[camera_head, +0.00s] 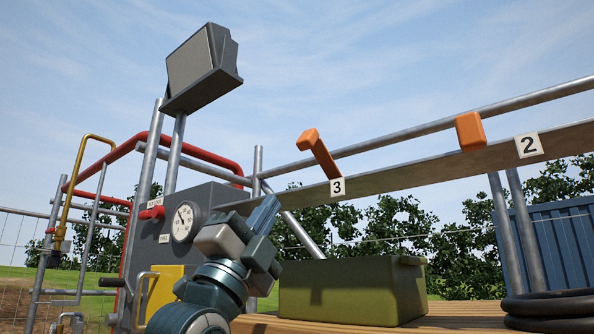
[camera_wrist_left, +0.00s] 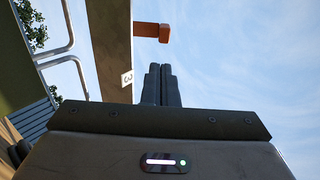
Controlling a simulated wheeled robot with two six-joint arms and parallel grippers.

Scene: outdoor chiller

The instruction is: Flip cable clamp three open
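Cable clamp three (camera_head: 321,156) is an orange lever above the "3" label (camera_head: 338,187) on the grey rail. It slants up and left from the rail to a blocky end. In the left wrist view the orange lever (camera_wrist_left: 148,30) sticks out sideways from the rail, beyond my fingertips. My left gripper (camera_head: 266,212) is below and left of the clamp, apart from it, fingers pointing up. In the left wrist view its two fingers (camera_wrist_left: 161,84) lie side by side with nothing between them. My right gripper is not in view.
Another orange clamp (camera_head: 470,131) sits beside the "2" label (camera_head: 529,145). A grey gauge panel (camera_head: 165,235) with red and yellow pipes stands at left. A green box (camera_head: 345,292) rests on the wooden deck. A black hose coil (camera_head: 552,310) lies at lower right.

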